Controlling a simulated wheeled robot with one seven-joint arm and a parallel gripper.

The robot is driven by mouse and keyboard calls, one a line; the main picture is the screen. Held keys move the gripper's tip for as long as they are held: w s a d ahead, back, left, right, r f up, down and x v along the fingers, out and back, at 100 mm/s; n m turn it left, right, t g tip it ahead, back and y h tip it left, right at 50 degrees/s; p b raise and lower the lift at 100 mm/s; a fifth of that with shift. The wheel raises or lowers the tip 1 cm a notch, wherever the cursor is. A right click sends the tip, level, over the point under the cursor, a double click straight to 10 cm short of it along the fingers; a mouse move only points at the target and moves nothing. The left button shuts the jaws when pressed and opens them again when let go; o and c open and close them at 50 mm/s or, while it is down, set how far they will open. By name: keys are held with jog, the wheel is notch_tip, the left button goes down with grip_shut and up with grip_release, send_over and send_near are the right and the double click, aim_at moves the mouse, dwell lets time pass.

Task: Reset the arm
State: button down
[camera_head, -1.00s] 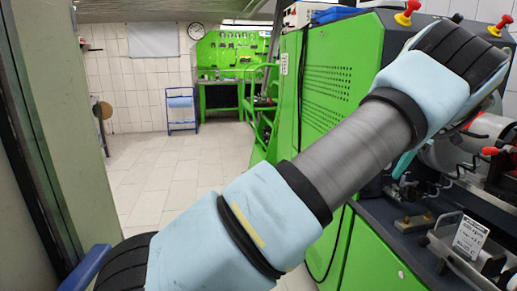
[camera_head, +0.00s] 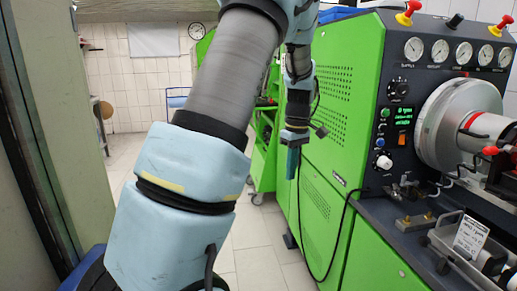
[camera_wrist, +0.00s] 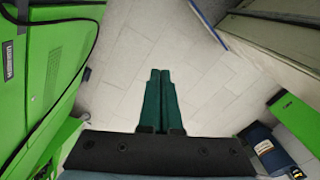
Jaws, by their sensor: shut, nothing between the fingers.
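My arm rises through the middle of the head view and bends over at the top. My gripper (camera_head: 292,163) hangs down from it, pointing at the floor, just left of the green pump testbench (camera_head: 335,150). In the wrist view my gripper (camera_wrist: 160,75) shows two dark green fingers side by side, closed together with nothing between them. Below the fingertips is only tiled floor (camera_wrist: 200,85). The upper end of my arm is cut off by the top edge of the head view.
The testbench carries gauges (camera_head: 463,52), a control panel (camera_head: 397,115) and a large metal chuck (camera_head: 445,125) on the right. A black cable (camera_head: 345,215) hangs down its front. A green-grey door frame (camera_head: 60,120) stands at the left.

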jog(key=s+a+f+m+t+h, duration=0.1)
jog(key=s+a+m, duration=0.7)
jog(key=s+a, duration=0.8)
jog(key=shift+s+f+m+t, duration=0.4)
jog(key=shift+f, duration=0.4)
